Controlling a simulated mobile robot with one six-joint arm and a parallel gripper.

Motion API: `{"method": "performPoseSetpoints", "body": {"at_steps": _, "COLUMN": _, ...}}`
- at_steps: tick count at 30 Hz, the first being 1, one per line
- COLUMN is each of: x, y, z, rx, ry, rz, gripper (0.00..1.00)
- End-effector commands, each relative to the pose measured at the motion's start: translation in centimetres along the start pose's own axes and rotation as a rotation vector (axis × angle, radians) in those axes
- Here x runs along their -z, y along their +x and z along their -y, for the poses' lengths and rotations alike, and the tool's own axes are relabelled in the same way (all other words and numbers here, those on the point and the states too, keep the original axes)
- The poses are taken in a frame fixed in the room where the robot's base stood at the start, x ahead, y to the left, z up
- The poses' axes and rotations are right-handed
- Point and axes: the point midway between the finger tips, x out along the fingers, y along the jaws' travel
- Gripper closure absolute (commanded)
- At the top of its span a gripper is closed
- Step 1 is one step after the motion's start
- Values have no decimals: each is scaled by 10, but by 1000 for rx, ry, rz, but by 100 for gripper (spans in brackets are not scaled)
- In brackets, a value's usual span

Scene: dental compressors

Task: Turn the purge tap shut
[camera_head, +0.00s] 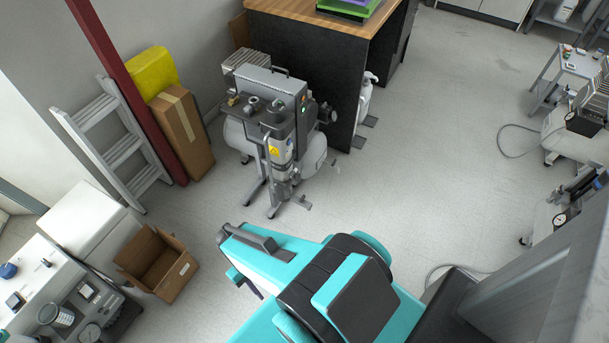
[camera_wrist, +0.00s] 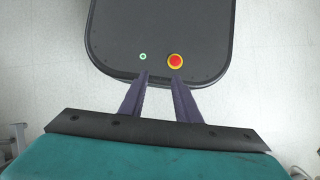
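A dental compressor (camera_head: 270,125) stands on the floor in the upper middle of the head view, with a grey box on top, a pale tank and metal legs. Small fittings (camera_head: 302,202) show low at its front. I cannot tell which part is the purge tap or how its handle is set. My gripper (camera_wrist: 159,74) shows in the wrist view with its two dark fingers apart and nothing between them. In the head view my arm hides most of it. It is well apart from the compressor, which is not in the wrist view.
A wooden-topped bench (camera_head: 325,14) stands right behind the compressor. An open cardboard box (camera_head: 158,262), a ladder (camera_head: 110,135) and a tall carton (camera_head: 183,130) are at left. More equipment (camera_head: 575,135) stands at right. Floor (camera_head: 410,165) right of the compressor is clear.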

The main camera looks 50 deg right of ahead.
Motion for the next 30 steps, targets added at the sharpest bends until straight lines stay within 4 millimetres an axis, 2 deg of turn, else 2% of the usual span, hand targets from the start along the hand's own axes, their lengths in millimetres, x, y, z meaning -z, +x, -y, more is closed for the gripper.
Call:
{"method": "performPoseSetpoints", "body": {"at_steps": 5, "x": 12, "y": 8, "z": -1, "rx": 51, "ry": -3, "rz": -5, "gripper": 70}}
{"method": "performPoseSetpoints", "body": {"at_steps": 6, "x": 17, "y": 10, "z": 21, "rx": 73, "ry": -2, "rz": -8, "gripper": 70}}
{"method": "performPoseSetpoints", "body": {"at_steps": 7, "x": 20, "y": 11, "z": 24, "rx": 91, "ry": -4, "rz": -10, "gripper": 70}}
{"method": "performPoseSetpoints", "body": {"at_steps": 13, "x": 51, "y": 22, "z": 22, "rx": 245, "ry": -29, "rz": -49, "gripper": 70}}
{"method": "performPoseSetpoints", "body": {"at_steps": 22, "x": 105, "y": 25, "z": 2, "rx": 491, "ry": -81, "rz": -191, "gripper": 70}}
{"method": "performPoseSetpoints", "body": {"at_steps": 30, "x": 151, "y": 18, "z": -34, "rx": 667, "ry": -131, "rz": -392, "gripper": 70}}
